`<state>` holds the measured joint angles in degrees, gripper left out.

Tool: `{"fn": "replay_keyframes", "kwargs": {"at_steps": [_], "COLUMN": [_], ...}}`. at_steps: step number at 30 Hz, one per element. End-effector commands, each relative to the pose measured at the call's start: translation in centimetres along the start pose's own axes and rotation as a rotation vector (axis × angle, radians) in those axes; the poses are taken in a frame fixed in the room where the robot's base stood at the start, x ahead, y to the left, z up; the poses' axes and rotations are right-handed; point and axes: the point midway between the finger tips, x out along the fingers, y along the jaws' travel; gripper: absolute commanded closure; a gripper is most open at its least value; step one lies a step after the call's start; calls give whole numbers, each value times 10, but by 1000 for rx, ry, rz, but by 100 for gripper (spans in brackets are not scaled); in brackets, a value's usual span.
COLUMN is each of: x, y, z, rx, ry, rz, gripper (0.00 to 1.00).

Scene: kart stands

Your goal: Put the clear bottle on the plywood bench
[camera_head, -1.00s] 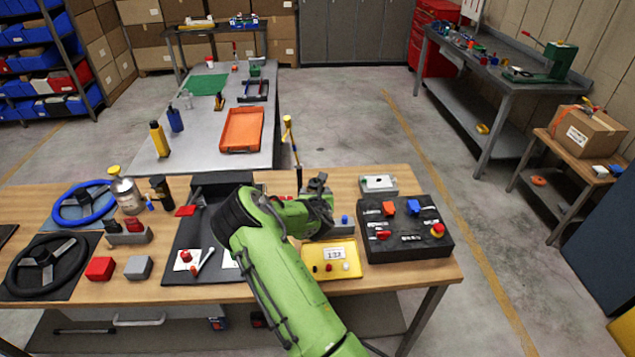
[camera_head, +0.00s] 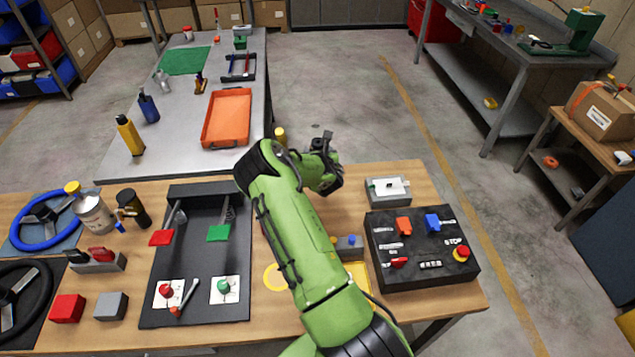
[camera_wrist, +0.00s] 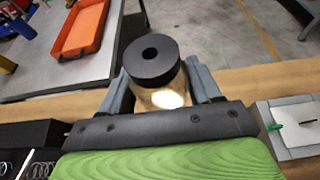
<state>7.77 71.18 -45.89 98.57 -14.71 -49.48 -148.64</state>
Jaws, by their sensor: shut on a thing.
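In the wrist view my gripper (camera_wrist: 160,95) is shut on the clear bottle (camera_wrist: 158,97), with one finger on each side. The bottle has a wide black cap with a hole, and its see-through body looks golden. In the head view my gripper (camera_head: 328,178) is over the far edge of the long wood-topped bench (camera_head: 415,180); the bottle is not clearly visible there. A smaller wood-topped bench (camera_head: 590,150) stands at the far right. I cannot tell from the surfaces which bench is plywood.
A cardboard box (camera_head: 600,108) sits on the small bench. A grey table (camera_head: 185,140) with an orange tray (camera_head: 227,118) lies beyond the long bench. A black button panel (camera_head: 420,275) and a pedal board (camera_head: 200,265) occupy the long bench. Floor between the tables is clear.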

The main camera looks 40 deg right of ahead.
Motion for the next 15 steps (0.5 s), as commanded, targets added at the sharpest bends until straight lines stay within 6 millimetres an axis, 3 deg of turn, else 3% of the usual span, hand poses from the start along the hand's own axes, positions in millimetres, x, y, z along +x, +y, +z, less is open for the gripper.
{"fn": "replay_keyframes", "kwargs": {"at_steps": [1,6,15], "x": [8,26,46], "y": [-1,-1,-1], "z": [-21,-64,-110], "rx": [-1,1,1], "ry": [4,1,0], "rz": [-1,-1,-1], "gripper": [68,68,68]}}
